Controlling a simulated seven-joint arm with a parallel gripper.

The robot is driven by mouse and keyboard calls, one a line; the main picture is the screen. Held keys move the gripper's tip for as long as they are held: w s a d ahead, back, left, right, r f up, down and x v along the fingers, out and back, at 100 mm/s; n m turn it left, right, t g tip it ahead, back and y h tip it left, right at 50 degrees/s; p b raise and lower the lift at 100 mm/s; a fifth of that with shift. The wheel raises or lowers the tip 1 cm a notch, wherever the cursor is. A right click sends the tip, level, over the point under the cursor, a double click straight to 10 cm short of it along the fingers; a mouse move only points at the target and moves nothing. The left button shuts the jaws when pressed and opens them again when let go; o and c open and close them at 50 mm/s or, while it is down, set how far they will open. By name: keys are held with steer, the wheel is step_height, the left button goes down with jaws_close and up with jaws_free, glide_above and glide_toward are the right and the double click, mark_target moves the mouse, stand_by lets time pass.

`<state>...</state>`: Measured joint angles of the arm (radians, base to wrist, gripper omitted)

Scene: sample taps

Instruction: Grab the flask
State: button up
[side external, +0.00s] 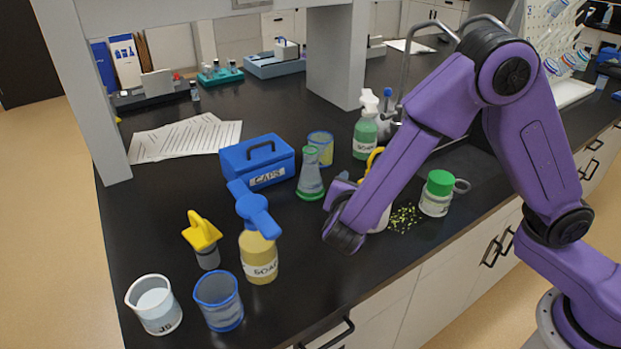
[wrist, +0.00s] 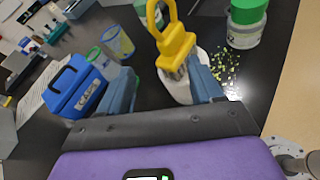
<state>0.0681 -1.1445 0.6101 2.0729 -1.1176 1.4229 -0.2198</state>
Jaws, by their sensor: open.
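The flask (side external: 311,175) is a conical clear vessel with a green rim and base. It stands upright on the black bench, right of the blue caps box, in the side view. My gripper (wrist: 162,88) is open with blue fingers pointing down over the bench. It is right of the flask and apart from it in the side view. A yellow ring-handled piece (wrist: 176,45) over a white bowl (wrist: 182,92) shows between the fingers, not clamped.
The blue caps box (side external: 258,163) and a yellow-rimmed beaker (side external: 321,145) stand close to the flask. A green soap bottle (side external: 365,135), a green-lidded jar (side external: 437,193) and scattered flecks (side external: 404,219) are nearby. A blue-topped soap bottle (side external: 258,255) and two beakers stand at front left.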

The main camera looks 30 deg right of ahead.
steer(key=w+a+f+n+t, duration=0.2)
steer(key=w+a+n+t, duration=0.3)
steer(key=a, duration=0.3)
glide_toward(310, 156)
steer(key=shift+n+y, duration=0.3)
steer(key=shift+y, duration=0.1)
steer(key=x, duration=0.6)
steer(key=shift+w+d+r, duration=0.1)
steer(key=shift+d+r, duration=0.15)
steer(key=shift+r, duration=0.1)
steer(key=shift+x, duration=2.65)
steer(key=shift+f, duration=0.15)
jaws_close()
